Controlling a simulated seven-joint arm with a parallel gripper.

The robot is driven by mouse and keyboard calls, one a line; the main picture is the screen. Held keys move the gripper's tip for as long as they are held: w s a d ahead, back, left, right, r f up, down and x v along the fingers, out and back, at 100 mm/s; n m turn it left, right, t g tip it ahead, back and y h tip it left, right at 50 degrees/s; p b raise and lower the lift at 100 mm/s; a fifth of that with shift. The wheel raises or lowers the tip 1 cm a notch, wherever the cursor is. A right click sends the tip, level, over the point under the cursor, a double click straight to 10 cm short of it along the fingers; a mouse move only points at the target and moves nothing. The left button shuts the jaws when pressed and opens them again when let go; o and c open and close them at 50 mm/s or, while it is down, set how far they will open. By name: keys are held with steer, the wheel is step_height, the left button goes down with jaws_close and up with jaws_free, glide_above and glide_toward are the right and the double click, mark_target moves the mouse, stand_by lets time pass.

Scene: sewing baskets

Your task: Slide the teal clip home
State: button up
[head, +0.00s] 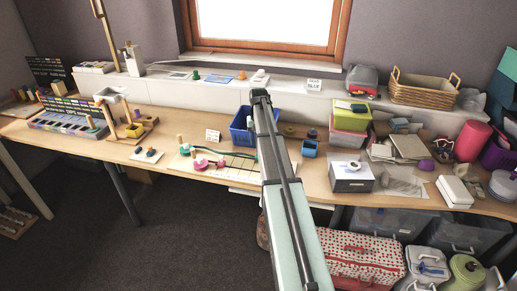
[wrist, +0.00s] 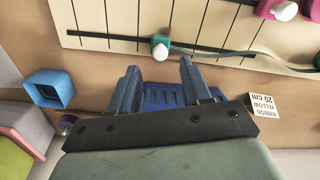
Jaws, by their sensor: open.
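A small teal clip (wrist: 161,41) with a white knob sits on a dark green ribbon (wrist: 220,51) that runs across a cream board (wrist: 120,18) with black lines. In the wrist view it is ahead of my gripper (wrist: 158,78), roughly in line with the gap between the fingers and apart from them. My gripper is open and nothing is between its fingertips. In the head view my gripper (head: 260,95) is above the bench and my arm hides part of the board (head: 232,171); I cannot make out this clip there.
A pink clip (wrist: 279,8) lies at the board's other end. A blue basket (wrist: 172,99) shows beyond the fingers, with a blue cup (wrist: 48,88) and a ribbon label card (wrist: 265,107) at either side. A grey box (head: 351,177) stands to the right in the head view.

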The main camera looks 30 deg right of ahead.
steer(key=shift+f, duration=2.35)
jaws_close()
